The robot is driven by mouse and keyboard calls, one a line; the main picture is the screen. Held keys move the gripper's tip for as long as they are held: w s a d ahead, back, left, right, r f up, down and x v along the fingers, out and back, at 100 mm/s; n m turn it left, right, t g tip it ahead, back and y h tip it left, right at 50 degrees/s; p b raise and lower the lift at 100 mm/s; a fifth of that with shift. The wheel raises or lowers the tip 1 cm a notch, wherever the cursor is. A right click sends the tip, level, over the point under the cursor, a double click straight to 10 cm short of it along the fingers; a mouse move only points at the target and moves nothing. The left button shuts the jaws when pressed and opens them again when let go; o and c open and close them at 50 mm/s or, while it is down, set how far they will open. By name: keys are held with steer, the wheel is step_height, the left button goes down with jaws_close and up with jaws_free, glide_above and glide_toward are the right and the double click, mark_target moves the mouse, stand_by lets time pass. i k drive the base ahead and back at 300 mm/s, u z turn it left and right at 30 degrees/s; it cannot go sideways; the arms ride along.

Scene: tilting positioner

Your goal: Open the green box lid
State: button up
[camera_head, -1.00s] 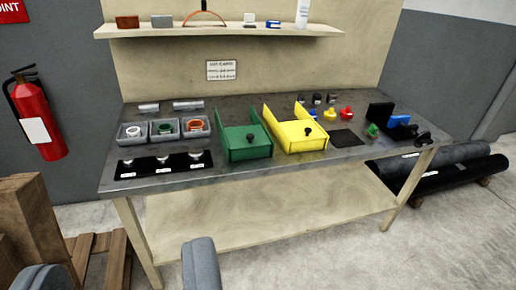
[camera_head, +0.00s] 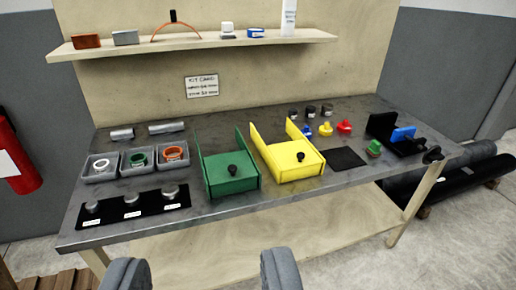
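The green box (camera_head: 232,183) stands on the grey metal workbench, left of the yellow box. My gripper (camera_head: 198,272) shows at the bottom edge as two grey rounded fingers spread wide apart. It is open, with nothing between the fingers. It is in front of the bench and well short of the green box.
The yellow box (camera_head: 293,160) stands close on the right. Small grey bins (camera_head: 100,177) with rings and a black strip with knobs (camera_head: 130,212) lie on the left. A shelf (camera_head: 190,46) hangs above. A black square (camera_head: 347,158) and small coloured parts are on the right.

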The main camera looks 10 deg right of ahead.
mark_target(226, 168)
steer(key=u, duration=0.15)
steer(key=i, duration=1.55)
steer(key=u, duration=0.7)
